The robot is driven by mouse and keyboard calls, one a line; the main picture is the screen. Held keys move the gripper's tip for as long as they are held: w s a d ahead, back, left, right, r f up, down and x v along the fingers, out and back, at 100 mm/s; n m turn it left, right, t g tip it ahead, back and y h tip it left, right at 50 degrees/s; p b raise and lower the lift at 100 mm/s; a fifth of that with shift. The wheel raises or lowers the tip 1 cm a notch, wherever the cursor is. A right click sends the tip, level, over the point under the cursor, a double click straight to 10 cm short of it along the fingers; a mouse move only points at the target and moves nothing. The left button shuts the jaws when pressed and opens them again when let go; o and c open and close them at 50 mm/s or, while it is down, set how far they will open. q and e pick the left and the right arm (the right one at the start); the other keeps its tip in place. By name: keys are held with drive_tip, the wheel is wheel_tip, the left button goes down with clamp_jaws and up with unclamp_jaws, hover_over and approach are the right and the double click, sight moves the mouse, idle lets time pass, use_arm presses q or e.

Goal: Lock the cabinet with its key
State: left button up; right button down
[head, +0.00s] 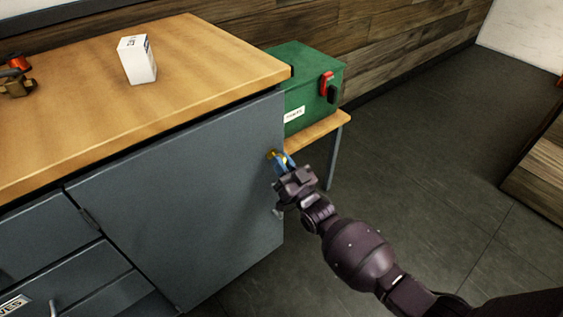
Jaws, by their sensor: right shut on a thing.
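The grey cabinet (190,205) stands under a wooden worktop, and its door is closed flat. My right gripper (285,168) is at the right edge of the door, shut on a small blue key (286,161). A brass-coloured lock (271,155) shows at the key's tip. The key's tip is at the lock, but I cannot tell how deep it sits or how it is turned. A small handle (278,212) shows below the gripper. My left gripper is not in view.
A white box (137,60) stands on the worktop (205,60). A brass and orange part (16,80) lies at its left. A green toolbox (308,85) with a red latch sits on a low bench (325,127) behind the cabinet.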

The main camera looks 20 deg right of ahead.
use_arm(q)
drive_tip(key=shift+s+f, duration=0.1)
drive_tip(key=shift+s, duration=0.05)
use_arm(e)
drive_tip(key=shift+n+y, duration=0.5)
drive_tip(key=shift+n, duration=0.7)
drive_tip(key=c, duration=1.2)
unclamp_jaws()
drive_tip(key=shift+o, duration=0.2)
drive_tip(key=shift+s+d+f, duration=0.15)
drive_tip(key=shift+s, duration=0.15)
use_arm(q)
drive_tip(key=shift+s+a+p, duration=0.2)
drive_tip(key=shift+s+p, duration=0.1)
drive_tip(key=shift+p, duration=0.25)
use_arm(e)
drive_tip(key=v, duration=1)
